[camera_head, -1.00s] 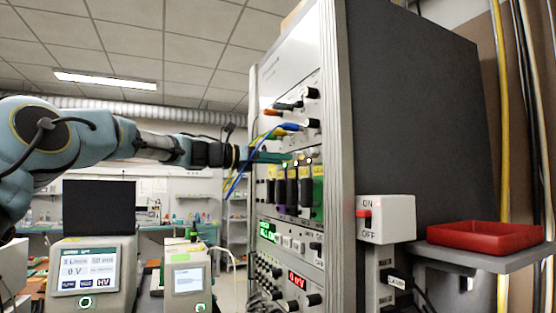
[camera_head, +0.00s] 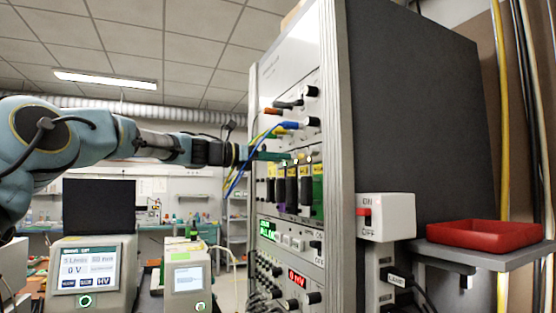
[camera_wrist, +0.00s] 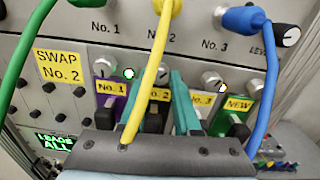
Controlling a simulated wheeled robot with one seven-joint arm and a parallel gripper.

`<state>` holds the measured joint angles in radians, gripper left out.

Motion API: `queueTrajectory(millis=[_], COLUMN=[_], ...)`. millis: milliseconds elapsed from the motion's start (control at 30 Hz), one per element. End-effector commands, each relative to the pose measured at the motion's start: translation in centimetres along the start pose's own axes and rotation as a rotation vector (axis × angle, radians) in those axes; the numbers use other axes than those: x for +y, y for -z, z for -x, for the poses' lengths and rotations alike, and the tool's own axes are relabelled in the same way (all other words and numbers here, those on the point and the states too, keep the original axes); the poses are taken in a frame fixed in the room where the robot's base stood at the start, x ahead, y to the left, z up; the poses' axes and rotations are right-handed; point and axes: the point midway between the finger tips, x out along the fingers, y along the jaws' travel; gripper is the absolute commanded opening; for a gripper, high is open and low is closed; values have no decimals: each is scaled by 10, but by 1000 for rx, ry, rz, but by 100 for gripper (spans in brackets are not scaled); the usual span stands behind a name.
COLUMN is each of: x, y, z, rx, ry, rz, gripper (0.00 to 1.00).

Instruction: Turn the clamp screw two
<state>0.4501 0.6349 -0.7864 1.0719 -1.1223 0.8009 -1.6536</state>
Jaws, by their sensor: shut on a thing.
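The clamp screw of module No. 2 is a small silver knob (camera_wrist: 160,71) above the yellow No. 2 label (camera_wrist: 157,94) in the wrist view. My gripper (camera_wrist: 158,76) has its teal fingers on either side of this knob and is shut on it. A yellow cable (camera_wrist: 150,75) hangs in front and partly hides the knob and the left finger. In the head view my gripper (camera_head: 268,156) reaches the rack front from the left, just above the row of modules; the knob is too small to make out there.
Similar knobs sit above No. 1 (camera_wrist: 102,67), No. 3 (camera_wrist: 211,81) and NEW (camera_wrist: 254,89). A green cable (camera_wrist: 22,55) and a blue cable (camera_wrist: 262,90) hang to either side. A SWAP No. 2 label (camera_wrist: 59,66) is on the panel. A red tray (camera_head: 484,236) stands right of the rack.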

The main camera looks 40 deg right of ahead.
Motion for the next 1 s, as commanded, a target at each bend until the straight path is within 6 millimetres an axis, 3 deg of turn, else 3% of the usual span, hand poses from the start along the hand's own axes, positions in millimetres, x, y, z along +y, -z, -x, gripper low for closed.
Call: queueTrajectory(millis=[1000], x=[1], y=[3], z=[0], rx=[-20], ry=[2], rz=[-899], gripper=[0])
